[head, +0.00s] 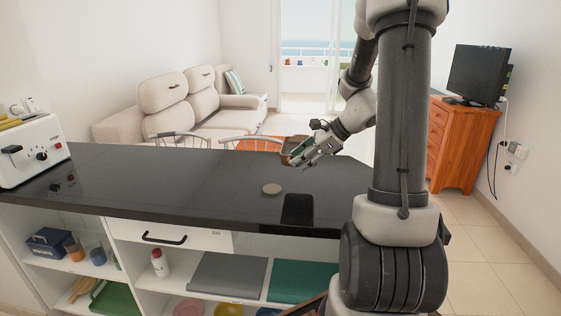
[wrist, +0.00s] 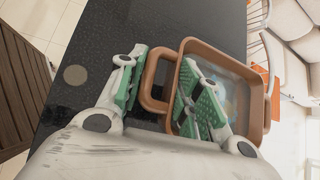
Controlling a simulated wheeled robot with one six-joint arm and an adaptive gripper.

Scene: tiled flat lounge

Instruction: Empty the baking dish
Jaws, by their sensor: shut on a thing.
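The brown baking dish (head: 292,144) is at the far side of the black counter, in my gripper (head: 312,152). In the wrist view the dish (wrist: 208,43) shows its open top and a loop handle. My gripper (wrist: 163,62) has one green-padded finger outside the handle side and the other over the inside, shut on the dish. A blurred pale blue patch (wrist: 232,95) shows inside the dish; I cannot tell what it is. The fingers hide part of the interior. The dish seems raised off the counter.
The black counter (head: 180,180) is mostly clear. A round beige disc (head: 272,189) lies on it, and a dark square patch (head: 297,209) shows near its front edge. A white toaster (head: 32,150) stands at the left end. Chairs (head: 250,142) stand behind; shelves with several items are below.

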